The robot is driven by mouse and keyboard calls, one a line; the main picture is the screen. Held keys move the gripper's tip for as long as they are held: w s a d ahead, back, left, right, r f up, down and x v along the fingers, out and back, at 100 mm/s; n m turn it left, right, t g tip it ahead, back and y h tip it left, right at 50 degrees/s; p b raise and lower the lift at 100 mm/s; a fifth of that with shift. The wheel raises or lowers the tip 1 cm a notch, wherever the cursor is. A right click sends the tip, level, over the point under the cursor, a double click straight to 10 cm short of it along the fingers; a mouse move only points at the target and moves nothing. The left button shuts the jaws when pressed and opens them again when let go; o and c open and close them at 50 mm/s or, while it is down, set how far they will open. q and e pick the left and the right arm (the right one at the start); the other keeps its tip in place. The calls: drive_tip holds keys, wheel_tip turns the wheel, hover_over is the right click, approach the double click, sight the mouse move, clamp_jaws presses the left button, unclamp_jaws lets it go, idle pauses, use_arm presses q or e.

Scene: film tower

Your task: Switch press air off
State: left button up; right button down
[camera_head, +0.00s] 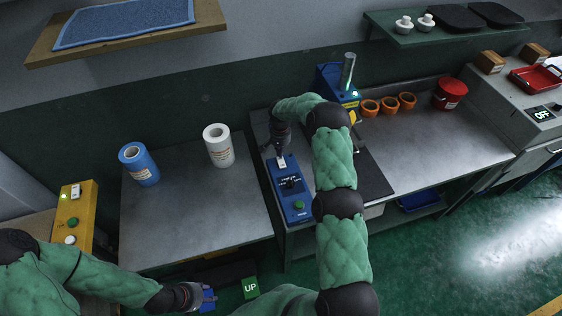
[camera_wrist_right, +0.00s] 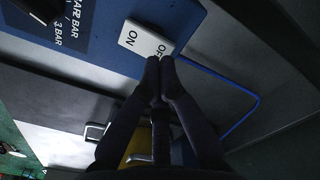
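My right gripper (camera_head: 280,147) is over that end of the panel. In the right wrist view its fingertips (camera_wrist_right: 160,67) are together with nothing between them, at the OFF end; I cannot tell whether they touch it. My left gripper (camera_head: 207,296) is low at the front, beside something blue; its fingers are unclear.
A blue roll (camera_head: 139,165) and a white roll (camera_head: 218,146) stand on the left bench. A yellow button box (camera_head: 74,216) is at far left. Orange rings (camera_head: 389,104) and a red pot (camera_head: 450,93) are on the right bench. A green UP sign (camera_head: 250,287) is below.

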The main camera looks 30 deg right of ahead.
drive_tip(key=shift+f+b, duration=1)
drive_tip(key=shift+f, duration=0.2)
idle(1.2)
drive_tip(key=shift+r, duration=0.1)
drive_tip(key=shift+r+p, duration=1.25)
drive_tip(key=shift+r, duration=2.2)
